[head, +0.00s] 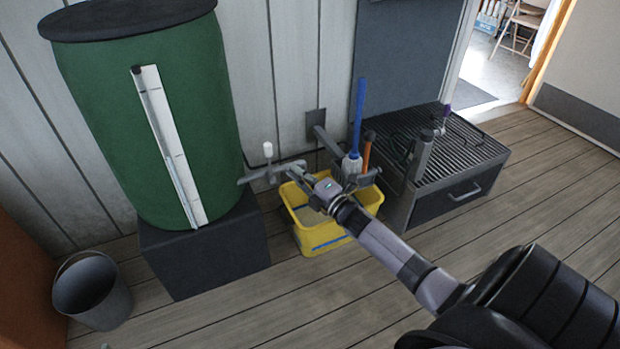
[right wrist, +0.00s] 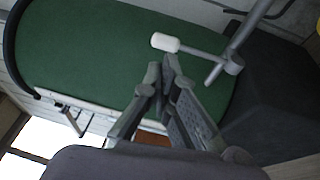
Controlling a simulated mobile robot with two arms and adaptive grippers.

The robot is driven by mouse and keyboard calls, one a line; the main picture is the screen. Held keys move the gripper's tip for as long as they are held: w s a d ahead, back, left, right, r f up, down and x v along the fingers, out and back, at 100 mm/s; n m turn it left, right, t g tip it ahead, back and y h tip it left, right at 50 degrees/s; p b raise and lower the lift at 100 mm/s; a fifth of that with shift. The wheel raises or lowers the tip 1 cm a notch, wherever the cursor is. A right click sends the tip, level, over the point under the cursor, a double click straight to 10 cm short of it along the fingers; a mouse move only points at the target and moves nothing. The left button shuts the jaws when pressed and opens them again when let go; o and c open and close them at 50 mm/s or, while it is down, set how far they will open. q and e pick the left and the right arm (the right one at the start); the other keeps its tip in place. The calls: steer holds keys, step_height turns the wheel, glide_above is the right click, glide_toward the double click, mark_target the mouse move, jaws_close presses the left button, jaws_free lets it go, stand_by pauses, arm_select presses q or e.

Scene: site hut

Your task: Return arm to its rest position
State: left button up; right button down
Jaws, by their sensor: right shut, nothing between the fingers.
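My right arm (head: 390,248) reaches in from the lower right of the head view. In the right wrist view the fingers (right wrist: 164,78) are closed together and empty. The tap's white-tipped lever (right wrist: 165,42) shows just past the fingertips, apart from them in the picture; the white tip also shows in the head view (head: 268,150). My left gripper is not in view.
The barrel stands on a dark block (head: 205,260) by the wall. A blue-handled tool (head: 358,115) and an orange-handled one (head: 366,155) stand at the bucket. A black slatted bench with a drawer (head: 460,195) is right of it. A grey bin (head: 92,292) stands at left. Floor in front is clear.

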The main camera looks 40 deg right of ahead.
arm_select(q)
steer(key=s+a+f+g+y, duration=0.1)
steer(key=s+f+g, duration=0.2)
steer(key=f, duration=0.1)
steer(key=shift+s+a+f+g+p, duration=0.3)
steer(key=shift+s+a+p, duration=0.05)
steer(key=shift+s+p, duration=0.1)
arm_select(e)
steer(key=s, duration=0.4)
steer(key=shift+s+d, duration=0.15)
steer(key=shift+s, duration=0.15)
